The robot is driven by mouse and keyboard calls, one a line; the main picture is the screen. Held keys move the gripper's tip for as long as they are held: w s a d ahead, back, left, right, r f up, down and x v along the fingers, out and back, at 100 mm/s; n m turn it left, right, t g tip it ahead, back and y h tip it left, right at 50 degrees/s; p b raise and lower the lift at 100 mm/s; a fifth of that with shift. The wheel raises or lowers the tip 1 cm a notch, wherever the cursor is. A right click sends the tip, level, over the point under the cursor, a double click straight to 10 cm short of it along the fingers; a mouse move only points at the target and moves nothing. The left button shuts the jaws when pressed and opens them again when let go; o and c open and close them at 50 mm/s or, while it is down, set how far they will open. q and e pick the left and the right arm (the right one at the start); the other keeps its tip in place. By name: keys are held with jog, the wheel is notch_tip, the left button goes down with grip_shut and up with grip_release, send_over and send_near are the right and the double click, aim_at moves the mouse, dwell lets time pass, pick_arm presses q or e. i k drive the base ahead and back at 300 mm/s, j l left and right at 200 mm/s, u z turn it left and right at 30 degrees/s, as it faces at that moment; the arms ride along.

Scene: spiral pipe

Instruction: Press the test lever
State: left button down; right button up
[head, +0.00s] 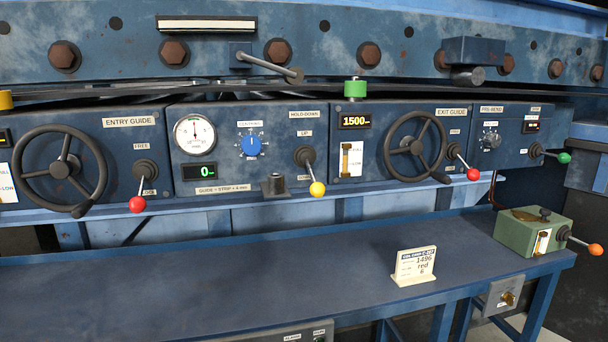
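No lever has a readable "test" label, so I cannot tell for sure which one is the test lever. A small green box (527,231) sits at the right end of the blue bench, with a lever ending in an orange knob (595,249) sticking out to its right. On the panel are levers with a red knob (137,204) at left, a yellow knob (317,189) in the middle, a second red knob (473,175) and a green knob (564,158) at right. Neither of my grippers is in view.
The blue bench top (220,290) is mostly clear. Two handwheels, left (60,170) and right (415,147), stick out from the panel. A small box with a brass knob (508,299) hangs under the bench edge.

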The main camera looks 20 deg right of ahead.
aim_at(564, 158)
jog(key=z, duration=1.95)
jog(key=i, duration=0.05)
